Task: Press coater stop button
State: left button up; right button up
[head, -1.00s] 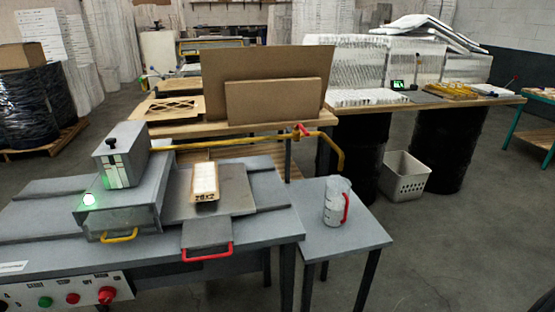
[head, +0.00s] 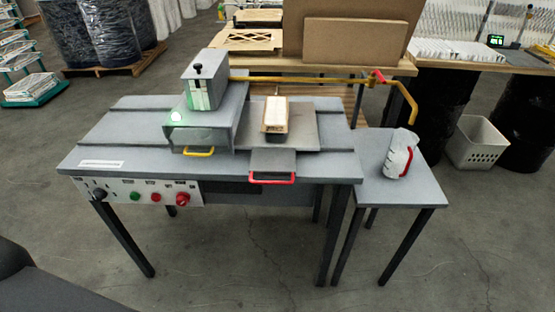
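The coater (head: 120,130) is a grey bench machine with a hood (head: 212,128) and a glowing green light (head: 176,117). Its white control panel (head: 120,191) is on the front edge, facing me. The panel carries a black knob (head: 99,194), a green button (head: 135,196), a small red button (head: 155,197) and a larger red button (head: 183,199). The labels are too small to read, so I cannot tell which red one is the stop. A filter block (head: 275,113) lies on the plate right of the hood. Neither gripper is in view.
A side table (head: 390,187) with a white jug (head: 400,155) adjoins the coater on the right. A yellow pipe (head: 320,81) runs above the coater's back right. A dark shape (head: 40,290) fills the lower left corner. The floor (head: 230,260) before the panel is clear.

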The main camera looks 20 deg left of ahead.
aim_at(155, 197)
jog(key=u, duration=1.65)
